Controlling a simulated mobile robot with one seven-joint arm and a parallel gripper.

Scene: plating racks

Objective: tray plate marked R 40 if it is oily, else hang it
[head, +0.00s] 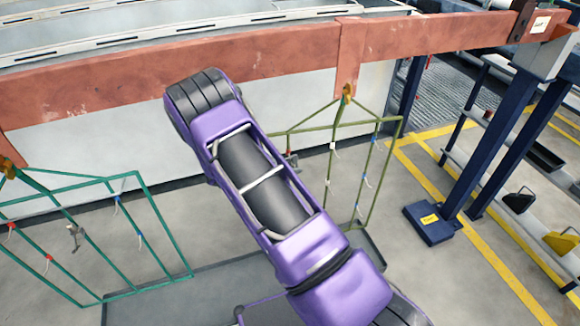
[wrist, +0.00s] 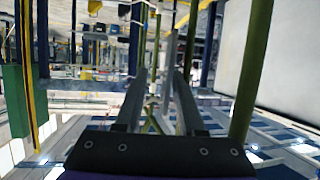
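My gripper (wrist: 160,78) shows in the wrist view as two grey fingers with a clear gap between them, and no held thing is visible in the gap. In the head view my purple arm crosses the middle and the gripper cannot be made out. A teal wire rack (head: 144,230) hangs at the left and an olive wire rack (head: 399,150) hangs right of my arm, partly hidden by it. Both carry small red, white and blue-tipped hooks. A small grey metal piece (head: 75,236) hangs in the teal rack. I cannot make out a plate marked R 40 or any oil.
A rusty red beam (head: 270,65) runs across above the racks. A blue post base (head: 428,226) stands on the right. Beyond it, shelving holds a black piece (head: 519,201) and a yellow piece (head: 562,243). An olive bar (wrist: 252,70) stands close right of the fingers.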

